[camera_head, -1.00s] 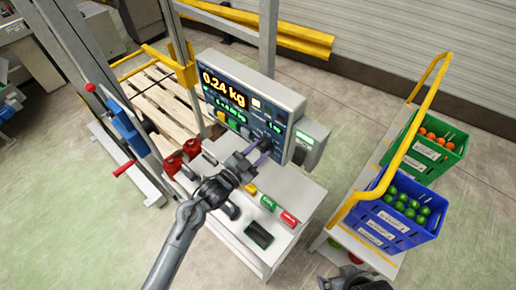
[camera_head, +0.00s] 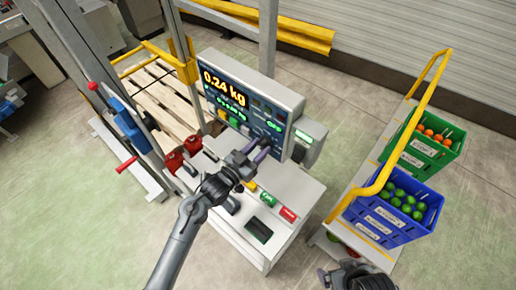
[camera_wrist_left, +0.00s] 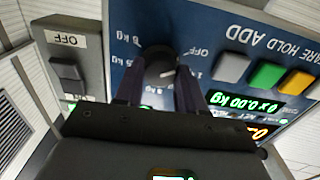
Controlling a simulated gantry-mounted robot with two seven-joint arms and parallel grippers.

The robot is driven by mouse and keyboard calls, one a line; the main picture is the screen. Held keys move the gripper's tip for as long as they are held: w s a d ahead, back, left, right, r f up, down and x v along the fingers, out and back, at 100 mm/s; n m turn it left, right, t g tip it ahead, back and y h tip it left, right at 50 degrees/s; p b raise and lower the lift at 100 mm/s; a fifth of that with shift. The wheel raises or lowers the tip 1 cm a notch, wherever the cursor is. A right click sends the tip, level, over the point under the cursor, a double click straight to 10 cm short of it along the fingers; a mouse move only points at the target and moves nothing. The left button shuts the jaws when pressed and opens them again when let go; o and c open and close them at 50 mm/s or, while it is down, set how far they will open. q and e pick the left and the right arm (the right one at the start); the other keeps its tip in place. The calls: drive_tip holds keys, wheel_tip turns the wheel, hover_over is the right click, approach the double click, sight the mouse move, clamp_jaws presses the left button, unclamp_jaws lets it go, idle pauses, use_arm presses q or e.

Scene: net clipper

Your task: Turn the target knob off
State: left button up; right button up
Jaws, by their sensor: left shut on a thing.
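The knob (camera_wrist_left: 158,64) is dark and round, on the blue panel of the scale console (camera_head: 290,95). In the left wrist view, labels around it read OFF and several kg values, and its white pointer mark shows partly. My left gripper (camera_head: 258,152) is at the panel's lower right, its fingers (camera_wrist_left: 158,88) on both sides of the knob and shut on it. In the head view my gripper hides the knob. A small green readout on the panel appears to read OFF. My right gripper (camera_head: 338,278) is at the bottom edge, away from the console.
A separate grey box labelled OFF (camera_wrist_left: 66,70) is beside the panel. Red handles (camera_head: 183,152) and green and red buttons (camera_head: 288,214) are on the white cabinet. A yellow-railed cart with a blue crate (camera_head: 385,238) and a green crate (camera_head: 440,160) stands right.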

use_arm(q)
drive_tip(key=o, duration=1)
drive_tip(key=shift+o, duration=0.2)
drive_tip(key=shift+s+a+f, duration=0.1)
drive_tip(key=shift+s+a, duration=0.25)
drive_tip(key=shift+s, duration=0.05)
drive_tip(key=b+v, duration=0.2)
drive_tip(key=v, duration=0.7)
drive_tip(key=shift+s+a, duration=0.25)
drive_tip(key=shift+s, duration=0.05)
